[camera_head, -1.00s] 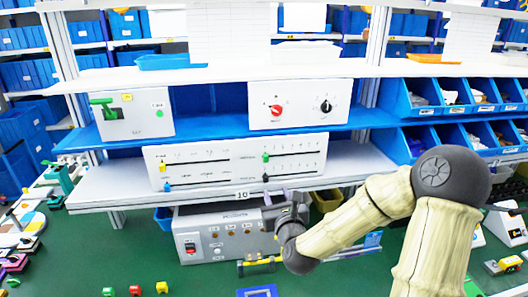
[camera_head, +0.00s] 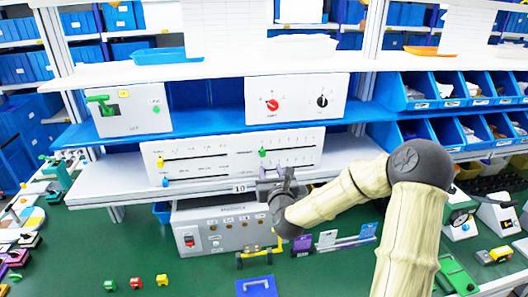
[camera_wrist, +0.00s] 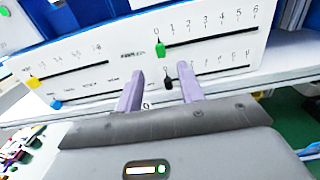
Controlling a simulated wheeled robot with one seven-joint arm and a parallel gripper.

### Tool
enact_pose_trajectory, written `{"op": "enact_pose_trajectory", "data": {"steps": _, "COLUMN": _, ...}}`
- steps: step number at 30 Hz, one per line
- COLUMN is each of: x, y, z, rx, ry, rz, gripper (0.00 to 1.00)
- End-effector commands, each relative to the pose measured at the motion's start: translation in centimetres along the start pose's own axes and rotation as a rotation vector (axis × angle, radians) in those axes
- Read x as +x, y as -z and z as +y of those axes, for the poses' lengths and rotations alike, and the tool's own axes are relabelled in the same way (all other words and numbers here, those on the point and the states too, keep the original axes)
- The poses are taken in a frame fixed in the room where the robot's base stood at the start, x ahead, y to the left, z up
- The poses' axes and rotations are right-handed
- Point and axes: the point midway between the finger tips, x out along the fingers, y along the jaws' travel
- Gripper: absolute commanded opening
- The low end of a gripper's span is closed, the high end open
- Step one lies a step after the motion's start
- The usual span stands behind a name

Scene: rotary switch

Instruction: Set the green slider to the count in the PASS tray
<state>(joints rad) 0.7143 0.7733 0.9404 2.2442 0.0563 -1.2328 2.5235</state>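The green slider (camera_head: 263,153) stands at the left end of its track on the white slider panel (camera_head: 200,172). In the wrist view the green slider (camera_wrist: 160,48) is at the 0 end of a scale running to 6. My gripper (camera_wrist: 162,80) is open and empty, its two purple fingers pointing at the panel below the green slider, apart from it. In the head view my gripper (camera_head: 274,173) is in front of the panel's lower right part, hiding the black slider. That black slider (camera_wrist: 168,82) shows between the fingers. I cannot make out which tray is PASS.
The panel also bears a yellow slider (camera_wrist: 34,82) and a blue slider (camera_wrist: 56,104). Above it is a box with a red knob (camera_head: 272,104) and a black knob (camera_head: 322,101). A blue tray (camera_head: 255,281) and several small coloured blocks (camera_head: 136,283) lie on the green table.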

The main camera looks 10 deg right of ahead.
Motion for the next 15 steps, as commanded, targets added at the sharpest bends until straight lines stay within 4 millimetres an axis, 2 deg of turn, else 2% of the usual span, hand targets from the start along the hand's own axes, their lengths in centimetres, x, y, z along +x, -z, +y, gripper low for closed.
{"op": "enact_pose_trajectory", "data": {"steps": 15, "x": 8.1, "y": -0.2, "z": 0.3, "rx": 0.0, "ry": -0.004, "rz": 0.001, "gripper": 0.38}}
